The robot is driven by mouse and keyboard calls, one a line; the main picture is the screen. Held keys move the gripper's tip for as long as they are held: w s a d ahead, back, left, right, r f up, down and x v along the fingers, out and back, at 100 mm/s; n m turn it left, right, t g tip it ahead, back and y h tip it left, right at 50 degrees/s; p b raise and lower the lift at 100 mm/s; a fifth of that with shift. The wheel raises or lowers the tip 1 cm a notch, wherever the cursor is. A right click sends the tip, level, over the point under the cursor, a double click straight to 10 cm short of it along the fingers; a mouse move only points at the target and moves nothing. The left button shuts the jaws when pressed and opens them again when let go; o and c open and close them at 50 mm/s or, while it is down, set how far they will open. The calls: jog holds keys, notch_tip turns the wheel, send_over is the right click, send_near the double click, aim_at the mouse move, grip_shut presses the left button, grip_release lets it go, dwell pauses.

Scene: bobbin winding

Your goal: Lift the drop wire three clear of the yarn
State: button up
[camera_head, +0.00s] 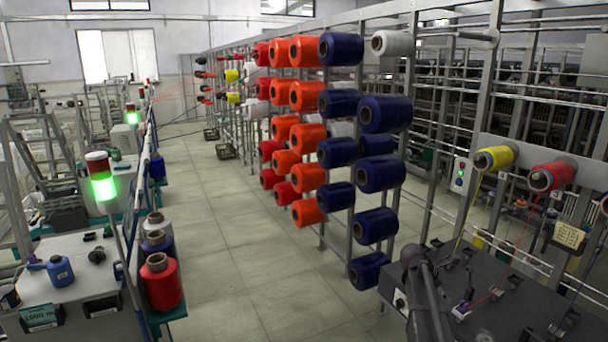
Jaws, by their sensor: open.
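Several small dark drop wire units stand on a dark tabletop (535,300) at the lower right. One pale and purple unit (463,309) has a red yarn (500,290) running to it from a red bobbin (551,177). A yellow yarn (464,222) comes down from a yellow bobbin (495,158) to the tabletop's back. I cannot tell which unit is drop wire three, nor whether its wire touches yarn. My dark arm shows folded at the tabletop's left, in front of part of it. My gripper does not show.
A tall rack with orange, red and dark blue bobbins (384,114) stands left of the tabletop. The tiled aisle (235,235) is clear.

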jog(key=s+a+f+m+y, duration=0.2)
jog(key=s+a+m+y, duration=0.2)
jog(key=s+a+m, duration=0.5)
jog(key=s+a+f+m+y, duration=0.2)
jog(key=s+a+m+y, duration=0.1)
jog(key=s+a+m, duration=0.6)
jog(key=s+a, duration=0.4)
jog(key=a, duration=0.4)
jog(key=shift+a+m+y, duration=0.15)
jog(key=shift+m+y, duration=0.15)
jog(key=shift+y, duration=0.1)
